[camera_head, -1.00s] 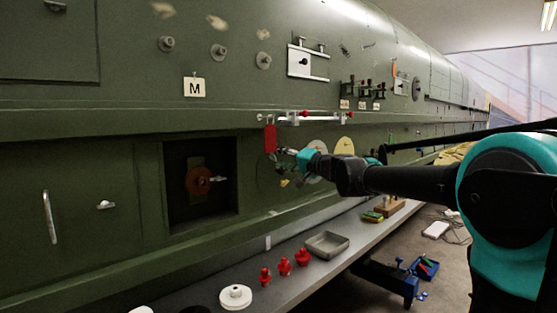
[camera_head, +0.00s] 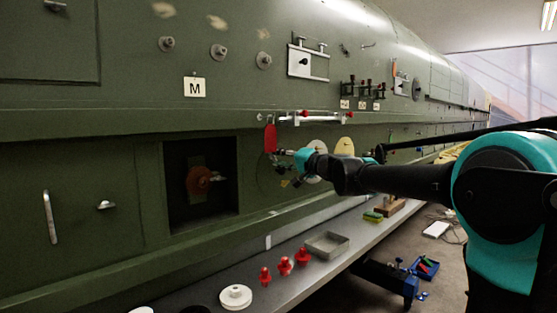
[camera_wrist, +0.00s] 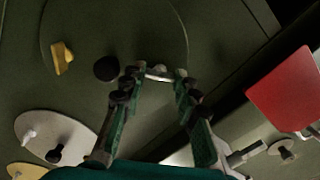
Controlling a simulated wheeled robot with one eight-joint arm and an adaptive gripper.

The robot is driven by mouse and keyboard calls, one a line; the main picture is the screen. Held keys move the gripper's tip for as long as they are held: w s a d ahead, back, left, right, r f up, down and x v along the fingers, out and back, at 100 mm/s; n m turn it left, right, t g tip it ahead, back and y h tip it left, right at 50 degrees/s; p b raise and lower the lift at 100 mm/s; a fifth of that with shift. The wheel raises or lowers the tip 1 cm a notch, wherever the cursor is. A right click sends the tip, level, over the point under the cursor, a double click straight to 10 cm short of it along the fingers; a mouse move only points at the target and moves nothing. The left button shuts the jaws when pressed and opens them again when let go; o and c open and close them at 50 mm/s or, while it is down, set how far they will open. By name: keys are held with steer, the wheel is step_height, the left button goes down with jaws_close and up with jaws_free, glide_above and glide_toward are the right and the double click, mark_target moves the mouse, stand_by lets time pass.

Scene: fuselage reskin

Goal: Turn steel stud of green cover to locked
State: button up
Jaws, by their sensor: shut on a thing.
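The green cover (camera_wrist: 85,25) is a round disc nearly the same colour as the hull, at the top of the wrist view. My gripper (camera_wrist: 157,78) is shut on the stud, one finger on each side. In the head view my gripper (camera_head: 285,154) is at the hull, partly hiding the green cover. The stud's turn mark cannot be made out.
A red tag (camera_wrist: 287,90) hangs right of my gripper in the wrist view, with a metal rod below it. A pale cover (camera_wrist: 52,137) with studs lies to the left. In the head view, a bench (camera_head: 285,289) below holds red plugs (camera_head: 285,265) and a metal tray (camera_head: 327,245).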

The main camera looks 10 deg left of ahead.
steer(key=m, duration=1.7)
steer(key=shift+m, duration=0.5)
steer(key=o, duration=0.9)
